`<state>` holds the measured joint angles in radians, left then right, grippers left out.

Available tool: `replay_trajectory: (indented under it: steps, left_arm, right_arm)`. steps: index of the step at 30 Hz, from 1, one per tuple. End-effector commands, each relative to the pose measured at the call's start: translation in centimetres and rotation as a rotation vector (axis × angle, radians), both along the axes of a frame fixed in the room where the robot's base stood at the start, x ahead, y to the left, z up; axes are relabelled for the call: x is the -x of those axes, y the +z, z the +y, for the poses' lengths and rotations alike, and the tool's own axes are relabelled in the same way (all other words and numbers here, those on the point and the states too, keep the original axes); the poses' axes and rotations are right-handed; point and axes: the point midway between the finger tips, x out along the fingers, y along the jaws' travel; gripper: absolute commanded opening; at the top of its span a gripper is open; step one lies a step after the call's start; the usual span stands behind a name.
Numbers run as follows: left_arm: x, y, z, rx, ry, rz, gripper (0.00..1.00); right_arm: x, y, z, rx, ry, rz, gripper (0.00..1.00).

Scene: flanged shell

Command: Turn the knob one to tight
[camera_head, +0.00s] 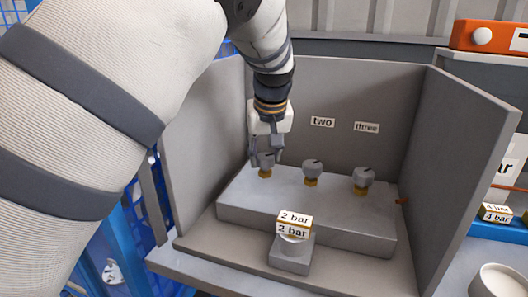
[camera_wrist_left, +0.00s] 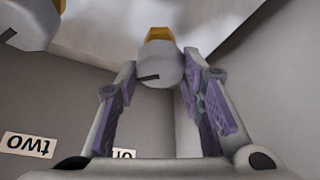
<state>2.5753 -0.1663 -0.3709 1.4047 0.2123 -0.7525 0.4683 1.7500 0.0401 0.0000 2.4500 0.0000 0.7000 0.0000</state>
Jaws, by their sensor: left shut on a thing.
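Knob one (camera_head: 265,161) is the leftmost of three grey knobs with brass-coloured necks on the grey block. My left gripper (camera_head: 266,152) reaches down from above and is shut on it. In the left wrist view the knob (camera_wrist_left: 160,70) sits between the two purple-padded fingers, with a dark pointer mark on its face. Its label (camera_wrist_left: 124,154) shows only partly there and is hidden behind my gripper in the head view. Knob two (camera_head: 312,170) and knob three (camera_head: 363,178) stand to the right, apart from the gripper. My right gripper is not in view.
Grey panels (camera_head: 467,165) enclose the block (camera_head: 340,222) at the back and sides. A small stand (camera_head: 289,258) with "2 bar" plates (camera_head: 294,226) is in front. An orange box (camera_head: 490,37), "4 bar" plates (camera_head: 496,214) and a white cup (camera_head: 497,282) are at right.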

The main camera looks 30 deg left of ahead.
Motion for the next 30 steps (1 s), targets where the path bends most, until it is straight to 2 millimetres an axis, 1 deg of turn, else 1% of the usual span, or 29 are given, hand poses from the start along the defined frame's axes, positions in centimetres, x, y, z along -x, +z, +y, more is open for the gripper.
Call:
replay_trajectory:
  steps: [1,5,18,24,30]
  left_arm:
    - [0.16,0.38,0.02,0.006,-0.029,-0.005,0.07]
    - [0.13,0.26,-0.01,0.006,-0.142,-0.004,0.07]
    - [0.1,-0.04,0.11,0.004,-0.521,0.0,0.07]
    - [0.08,-0.06,0.1,0.004,-0.644,0.0,0.07]
    - [0.07,-0.06,0.11,0.001,-0.722,0.001,0.07]
  right_arm:
    - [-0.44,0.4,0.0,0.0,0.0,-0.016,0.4]
    - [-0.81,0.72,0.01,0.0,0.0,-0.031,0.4]
    - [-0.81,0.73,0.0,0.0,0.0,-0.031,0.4]
    - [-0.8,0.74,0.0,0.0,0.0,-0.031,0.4]
    - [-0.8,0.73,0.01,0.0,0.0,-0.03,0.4]
